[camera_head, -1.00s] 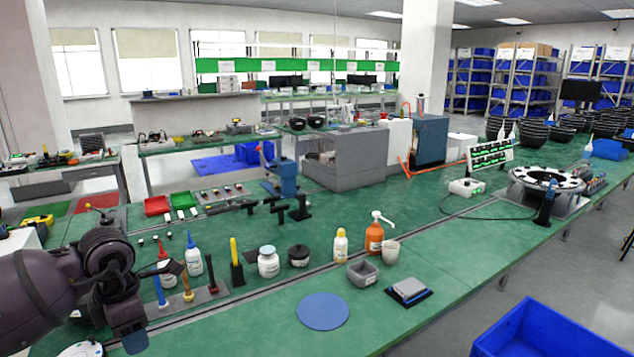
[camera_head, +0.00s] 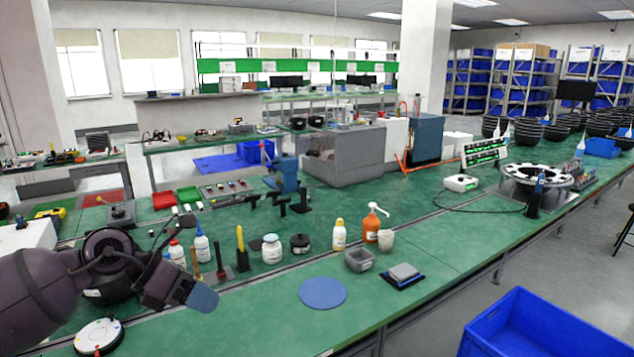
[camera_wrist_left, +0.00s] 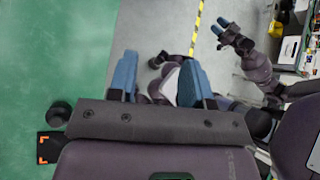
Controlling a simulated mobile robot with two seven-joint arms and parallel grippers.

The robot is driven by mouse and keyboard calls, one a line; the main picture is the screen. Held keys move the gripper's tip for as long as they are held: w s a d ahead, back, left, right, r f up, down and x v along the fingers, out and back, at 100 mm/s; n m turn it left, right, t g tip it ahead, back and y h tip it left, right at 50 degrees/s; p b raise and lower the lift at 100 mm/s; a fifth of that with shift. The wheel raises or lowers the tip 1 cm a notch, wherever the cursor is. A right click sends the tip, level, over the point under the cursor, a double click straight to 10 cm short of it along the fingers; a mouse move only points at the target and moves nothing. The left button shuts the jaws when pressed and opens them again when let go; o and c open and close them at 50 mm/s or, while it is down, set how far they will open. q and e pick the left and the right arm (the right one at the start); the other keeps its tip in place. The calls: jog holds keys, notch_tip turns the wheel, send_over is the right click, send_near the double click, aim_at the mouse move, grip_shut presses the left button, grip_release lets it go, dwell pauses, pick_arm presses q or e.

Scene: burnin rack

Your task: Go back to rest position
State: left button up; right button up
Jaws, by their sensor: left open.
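My left gripper (camera_head: 200,298) hangs over the front left edge of the green bench (camera_head: 262,329) in the head view. In the left wrist view my left gripper (camera_wrist_left: 160,82) has its two blue fingers wide apart with nothing between them. The grey floor and parts of my own body show below it. Another blue-tipped gripper, which appears to be my right gripper (camera_wrist_left: 222,30), is at the upper right of that view, too small to judge its jaws.
Several bottles stand on the bench behind the left gripper, among them a white bottle (camera_head: 272,249). A blue crate (camera_head: 545,325) is at the lower right.

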pick_arm(q)
jog(key=d+r+n+t+h, duration=0.3)
jog(key=d+r+n+h, duration=0.2)
jog(key=h, duration=0.2)
jog(key=a+f+n+t+y, duration=0.5)
jog(key=f+n+t+y, duration=0.15)
jog(key=n, duration=0.75)
jog(key=a+f+n+t+y, duration=0.5)
jog(key=f+n, duration=0.3)
jog(key=n, duration=0.6)
jog(key=s+a+f+n+g+y, duration=0.1)
jog(key=s+f+n, duration=0.4)
jog(key=s+f, duration=0.6)
jog(key=s+a+f+n+g+y, duration=0.2)
jog(key=s+f+n+g+y, duration=0.2)
jog(key=s+f, duration=0.7)
jog(key=shift+s+f+n, duration=0.25)
jog(key=shift+s+n, duration=0.25)
jog(key=shift+n, duration=0.4)
jog(key=shift+g, duration=0.25)
